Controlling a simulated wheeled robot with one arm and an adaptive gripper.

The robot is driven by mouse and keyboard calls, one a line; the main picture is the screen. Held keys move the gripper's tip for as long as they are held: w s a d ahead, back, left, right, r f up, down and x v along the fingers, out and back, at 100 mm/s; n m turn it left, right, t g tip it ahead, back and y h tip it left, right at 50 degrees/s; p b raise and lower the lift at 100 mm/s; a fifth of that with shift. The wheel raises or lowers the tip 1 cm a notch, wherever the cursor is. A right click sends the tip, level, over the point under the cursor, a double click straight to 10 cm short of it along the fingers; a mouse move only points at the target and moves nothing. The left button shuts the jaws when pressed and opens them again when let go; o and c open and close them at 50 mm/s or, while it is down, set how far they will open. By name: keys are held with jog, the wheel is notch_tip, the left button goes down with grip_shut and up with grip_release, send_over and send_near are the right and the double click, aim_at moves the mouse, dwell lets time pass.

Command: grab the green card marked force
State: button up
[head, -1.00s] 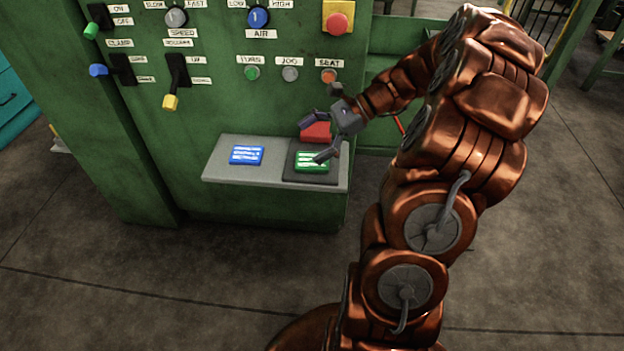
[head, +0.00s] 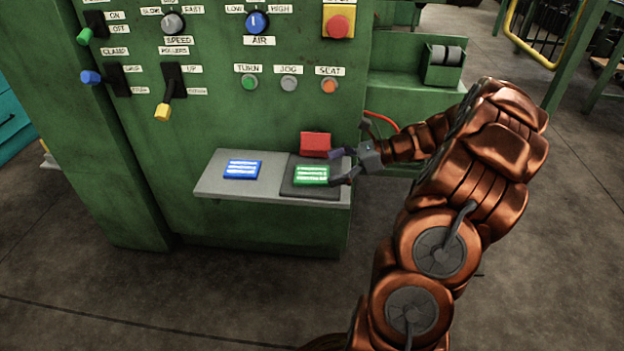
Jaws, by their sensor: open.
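The green card (head: 311,175) lies on a dark pad (head: 300,191) at the right end of the grey shelf (head: 225,188). It bears pale lines of text, too small to read. My gripper (head: 340,168) is open at the right side of the green card, its fingers pointing left toward it. One finger is near the card's right edge; I cannot tell whether it touches. Nothing is seen between the fingers.
A blue card (head: 242,169) lies on the shelf to the left. A red block (head: 315,144) stands behind the green card, close to my gripper. The green machine panel (head: 215,120) with knobs, levers and buttons rises behind the shelf.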

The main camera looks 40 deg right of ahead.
aim_at(314, 174)
jog(key=b+x, duration=0.1)
jog(key=x, duration=0.2)
jog(key=shift+a+f, duration=0.1)
jog(key=shift+a, duration=0.2)
jog(key=c, duration=1.2)
